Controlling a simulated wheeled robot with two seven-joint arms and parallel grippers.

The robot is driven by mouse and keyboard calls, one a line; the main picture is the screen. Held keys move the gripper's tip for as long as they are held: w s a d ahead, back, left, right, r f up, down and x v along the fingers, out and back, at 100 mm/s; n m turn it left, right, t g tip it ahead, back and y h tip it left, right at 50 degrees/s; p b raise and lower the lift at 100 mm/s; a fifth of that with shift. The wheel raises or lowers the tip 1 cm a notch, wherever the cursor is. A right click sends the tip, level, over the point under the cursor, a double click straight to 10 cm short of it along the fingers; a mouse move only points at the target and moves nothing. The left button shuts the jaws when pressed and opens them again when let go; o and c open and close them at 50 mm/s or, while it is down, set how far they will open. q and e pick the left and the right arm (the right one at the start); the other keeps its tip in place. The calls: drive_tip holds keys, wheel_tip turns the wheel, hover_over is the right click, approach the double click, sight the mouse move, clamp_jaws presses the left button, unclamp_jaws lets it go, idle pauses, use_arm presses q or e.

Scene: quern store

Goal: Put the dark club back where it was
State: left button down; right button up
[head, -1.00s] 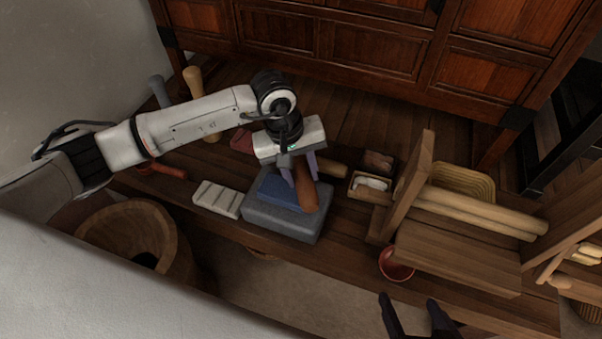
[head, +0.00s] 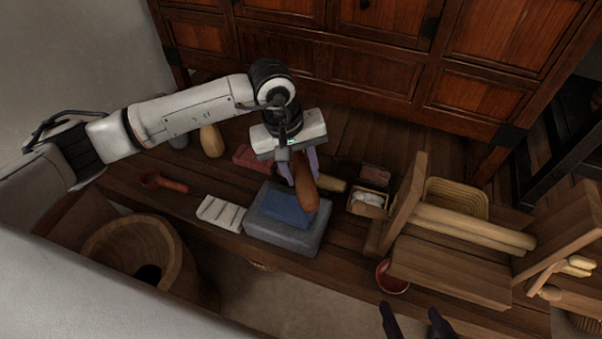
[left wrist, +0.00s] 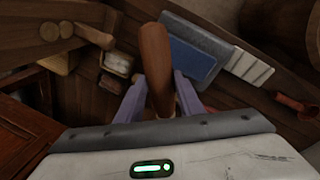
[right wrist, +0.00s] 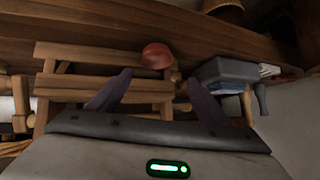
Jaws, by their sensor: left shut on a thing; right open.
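My left gripper (head: 300,168) is shut on the dark club (head: 306,194), a reddish-brown tapered wooden piece. In the head view the club shows in front of the blue slab on the grey block (head: 290,238); I cannot tell its height above them. In the left wrist view the club (left wrist: 156,58) sticks out from between the fingers, its thick end away from the palm. My right gripper (head: 414,320) is open and empty at the front edge of the head view. A wooden rack (head: 404,205) stands right of the block, with pale clubs (head: 470,226) across it.
A pale ribbed block (head: 221,213), a red ladle (head: 163,182) and a pale bottle-shaped club (head: 211,141) lie to the left. Small boxes (head: 368,201) and a red bowl (head: 392,277) stand near the rack. A large wooden tub (head: 130,250) is front left.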

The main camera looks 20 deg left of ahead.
use_arm(q)
drive_tip(key=shift+r, duration=0.3)
